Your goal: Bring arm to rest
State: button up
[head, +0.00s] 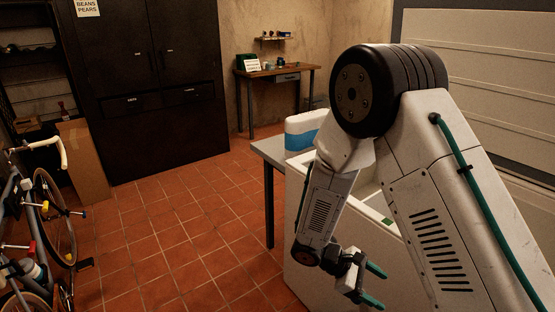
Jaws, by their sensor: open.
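My arm fills the right side of the head view, folded at a large black joint with the forearm hanging down. My gripper (374,285) is at the end of it, low in the view, with two green-tipped fingers apart. Nothing shows between the fingers. The gripper appears in front of the white side of a chest-like unit (293,240). No preserve jars can be made out clearly.
A grey table (269,151) with a blue and white box (304,130) adjoins the white unit. A bicycle (48,225) stands at left. A dark cabinet (145,80) and a wooden desk (276,73) stand at the back. The tiled floor (170,240) between is clear.

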jog(key=s+r+m+t+y, duration=0.1)
jog(key=s+r+m+y, duration=0.3)
jog(key=r, duration=0.6)
jog(key=s+d+r+m+t+y, duration=0.1)
jog(key=s+r+m+t+y, duration=0.1)
jog(key=s+r, duration=0.6)
jog(key=s+r+m+t+y, duration=0.2)
jog(key=s+r+m+y, duration=0.3)
jog(key=r, duration=0.7)
jog(key=shift+s+d+r+m+y, duration=0.25)
jog(key=shift+s+d+m+y, duration=0.05)
jog(key=shift+s+m, duration=0.55)
